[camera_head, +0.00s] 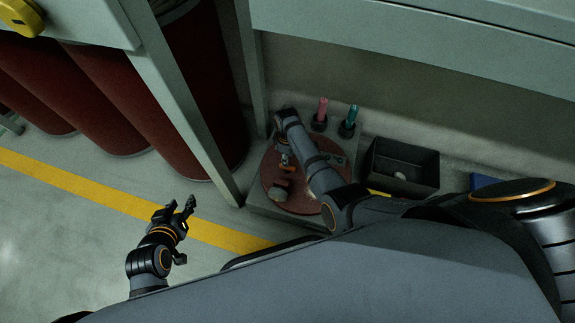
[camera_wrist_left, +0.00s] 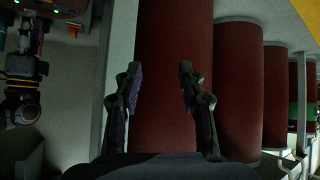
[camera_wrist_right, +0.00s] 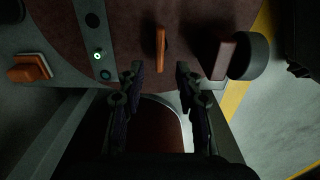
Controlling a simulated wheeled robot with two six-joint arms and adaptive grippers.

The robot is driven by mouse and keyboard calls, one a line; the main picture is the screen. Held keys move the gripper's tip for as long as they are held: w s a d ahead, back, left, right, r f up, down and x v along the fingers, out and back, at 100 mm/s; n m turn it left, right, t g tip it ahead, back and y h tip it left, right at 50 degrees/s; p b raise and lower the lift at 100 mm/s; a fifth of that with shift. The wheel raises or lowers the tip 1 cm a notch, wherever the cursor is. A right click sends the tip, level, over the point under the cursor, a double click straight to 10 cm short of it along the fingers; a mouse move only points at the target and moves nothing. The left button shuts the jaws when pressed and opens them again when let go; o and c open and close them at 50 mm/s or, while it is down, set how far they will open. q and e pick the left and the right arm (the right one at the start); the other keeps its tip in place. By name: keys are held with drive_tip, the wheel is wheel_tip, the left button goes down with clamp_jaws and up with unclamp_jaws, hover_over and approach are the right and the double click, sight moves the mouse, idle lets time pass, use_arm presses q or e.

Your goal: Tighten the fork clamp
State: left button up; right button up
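A round dark-red plate (camera_head: 310,205) lies on the grey bench at centre, partly covered by my right arm. In the right wrist view, a narrow upright orange piece (camera_wrist_right: 160,48), possibly the fork clamp's lever, stands on it. A grey strip (camera_wrist_right: 97,50) with a lit green ring lies to its left. A brown block (camera_wrist_right: 223,58) and dark round part (camera_wrist_right: 250,56) lie to its right. My right gripper (camera_wrist_right: 156,72) is open and empty, its fingertips either side of the orange piece's line; contact cannot be told. My left gripper (camera_head: 181,204) is open and empty above the floor.
A dark open bin (camera_head: 400,168) stands right of the plate. Pink (camera_head: 322,108) and teal (camera_head: 351,116) handled items stand behind it. Dark-red drums (camera_head: 190,90) and a grey post (camera_head: 190,125) stand left. An orange-topped block (camera_wrist_right: 30,68) sits near the plate. Floor lies open at lower left.

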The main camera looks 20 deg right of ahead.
wheel_tip(320, 180, down, 2)
drive_tip(key=shift+b, duration=0.55)
use_arm(q)
drive_tip(key=w+r+t, duration=0.4)
drive_tip(key=r, duration=0.5)
drive_tip(key=w+r+t, duration=0.5)
drive_tip(key=r, duration=0.3)
use_arm(e)
drive_tip(key=shift+f+b, duration=0.45)
drive_tip(key=shift+f, duration=0.25)
drive_tip(key=shift+f+b, duration=0.45)
drive_tip(key=shift+f, duration=0.25)
drive_tip(key=shift+f+b, duration=0.45)
drive_tip(key=shift+f, duration=0.2)
use_arm(q)
drive_tip(key=s+r+t, duration=0.2)
drive_tip(key=r+t, duration=0.2)
drive_tip(key=r, duration=0.4)
drive_tip(key=s+r+m+t+h, duration=0.1)
drive_tip(key=s+r+t, duration=0.1)
drive_tip(key=r, duration=0.7)
drive_tip(key=shift+a+t, duration=0.35)
drive_tip(key=shift+t, duration=0.55)
use_arm(e)
drive_tip(key=shift+c, duration=0.4)
clamp_jaws()
